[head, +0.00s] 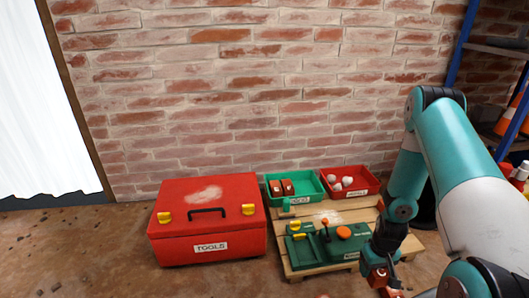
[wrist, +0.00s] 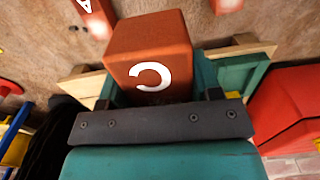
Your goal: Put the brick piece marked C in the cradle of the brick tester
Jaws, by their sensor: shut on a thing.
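The brick piece marked C (wrist: 150,55) is a red-orange block with a white letter, held in my gripper (wrist: 158,92) in the wrist view. In the head view my gripper (head: 381,276) hangs low at the right, just in front of the pallet's right part, with the orange-red piece at its tip. The brick tester (head: 332,248) is green with yellow parts, a red lever and an orange-red round part. It stands on the wooden pallet to the left of my gripper, apart from it. I cannot make out its cradle clearly.
A red toolbox (head: 208,238) stands left of the pallet (head: 300,270). Behind the tester are a green bin (head: 301,195) with reddish pieces and a red bin (head: 361,192) with white lumps. Another brick piece, marked A (wrist: 95,18), shows in the wrist view. A brick wall closes the back.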

